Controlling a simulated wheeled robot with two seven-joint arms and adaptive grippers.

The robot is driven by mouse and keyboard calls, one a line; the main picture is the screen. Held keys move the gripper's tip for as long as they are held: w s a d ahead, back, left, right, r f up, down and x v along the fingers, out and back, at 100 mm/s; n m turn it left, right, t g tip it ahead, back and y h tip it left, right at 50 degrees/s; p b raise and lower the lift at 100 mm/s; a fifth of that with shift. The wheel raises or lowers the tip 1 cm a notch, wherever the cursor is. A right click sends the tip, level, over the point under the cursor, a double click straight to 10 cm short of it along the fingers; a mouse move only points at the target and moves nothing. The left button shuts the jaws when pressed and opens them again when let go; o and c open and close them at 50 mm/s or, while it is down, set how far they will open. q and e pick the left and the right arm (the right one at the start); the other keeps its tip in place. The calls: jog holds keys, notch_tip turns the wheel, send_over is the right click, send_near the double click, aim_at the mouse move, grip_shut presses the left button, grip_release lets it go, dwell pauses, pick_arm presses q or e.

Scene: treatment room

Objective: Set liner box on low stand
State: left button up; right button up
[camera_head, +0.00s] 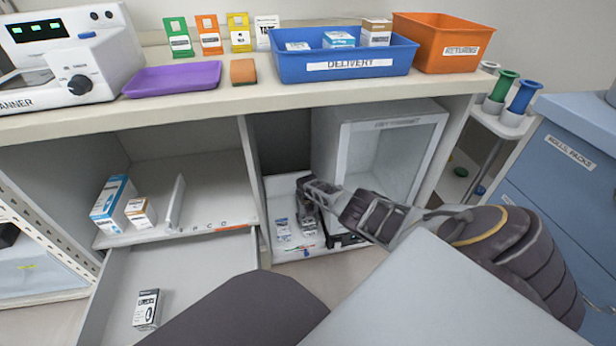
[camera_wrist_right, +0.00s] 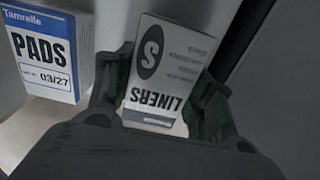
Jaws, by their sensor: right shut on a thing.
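The liner box, white with black "LINERS" and "S" print (camera_wrist_right: 172,52), is between the two fingers of my right gripper (camera_wrist_right: 163,98), which is shut on it. In the head view my right gripper (camera_head: 306,207) reaches down into the open lower compartment of the counter. The box there is small and partly covered by the gripper. Whether its underside touches anything cannot be told. I cannot clearly make out which surface is the low stand. My left gripper is not in view.
A white-blue "PADS" box (camera_wrist_right: 45,52) stands close left of the held box. A glass-fronted cabinet (camera_head: 388,165) is close right of the gripper. Left are shelf boxes (camera_head: 112,204) and an open drawer (camera_head: 196,275) with a small box (camera_head: 147,309). The countertop (camera_head: 200,107) is above.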

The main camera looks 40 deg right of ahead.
jog(key=o, duration=1.1)
jog(key=shift+o, duration=0.2)
jog(key=shift+r, duration=0.1)
